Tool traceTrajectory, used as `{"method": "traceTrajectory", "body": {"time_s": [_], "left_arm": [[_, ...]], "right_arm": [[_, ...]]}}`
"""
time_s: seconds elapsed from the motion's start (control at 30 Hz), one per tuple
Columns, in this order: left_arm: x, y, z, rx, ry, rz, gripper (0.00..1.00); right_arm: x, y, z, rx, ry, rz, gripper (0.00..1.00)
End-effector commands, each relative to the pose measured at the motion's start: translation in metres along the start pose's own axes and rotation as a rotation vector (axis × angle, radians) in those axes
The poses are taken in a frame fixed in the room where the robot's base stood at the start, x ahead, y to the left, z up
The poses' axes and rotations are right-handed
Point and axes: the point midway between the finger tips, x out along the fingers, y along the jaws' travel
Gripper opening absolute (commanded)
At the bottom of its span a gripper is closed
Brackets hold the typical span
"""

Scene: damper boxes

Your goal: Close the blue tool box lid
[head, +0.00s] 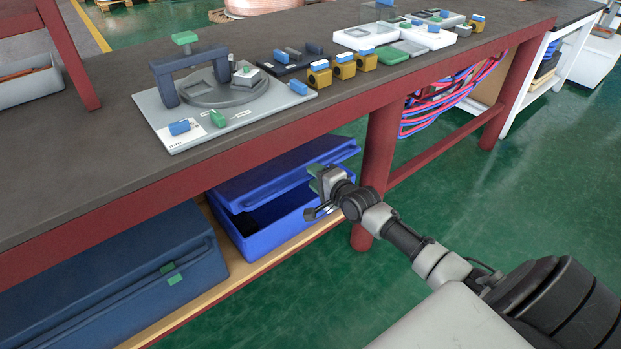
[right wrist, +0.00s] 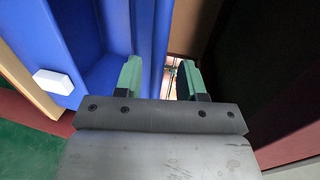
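The bright blue tool box (head: 268,229) sits on the low shelf under the workbench. Its lid (head: 285,172) is raised part way, with a dark gap below it. My right gripper (head: 317,196) is at the box's right front corner, its fingers apart. In the right wrist view, the green-padded fingers of the right gripper (right wrist: 159,80) are spread, and a blue lid edge (right wrist: 153,40) runs up between them. I cannot tell whether they touch it. The box body (right wrist: 85,45) with a white block fills the left of that view. My left gripper is not in view.
A dark blue box (head: 110,285) with green latches stands left of the tool box on the wooden shelf (head: 285,243). The workbench top (head: 90,180) overhangs the lid. The green floor (head: 470,200) is clear at right.

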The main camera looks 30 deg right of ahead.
Motion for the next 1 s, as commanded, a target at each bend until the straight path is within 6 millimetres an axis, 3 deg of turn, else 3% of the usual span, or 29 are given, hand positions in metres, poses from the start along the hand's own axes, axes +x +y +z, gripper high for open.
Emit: {"method": "traceTrajectory", "body": {"time_s": [0.2,0.5,0.77,1.0], "left_arm": [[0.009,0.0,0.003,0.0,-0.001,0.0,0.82],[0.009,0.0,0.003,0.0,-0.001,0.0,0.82],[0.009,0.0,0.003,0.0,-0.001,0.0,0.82],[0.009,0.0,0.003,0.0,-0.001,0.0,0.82]], "right_arm": [[0.02,0.001,0.0,0.0,0.0,0.0,0.4],[0.022,0.0,0.0,0.0,0.0,0.001,0.4],[0.022,0.0,0.0,0.0,0.0,0.0,0.01],[0.022,-0.001,0.0,-0.001,0.0,-0.002,0.0]]}}
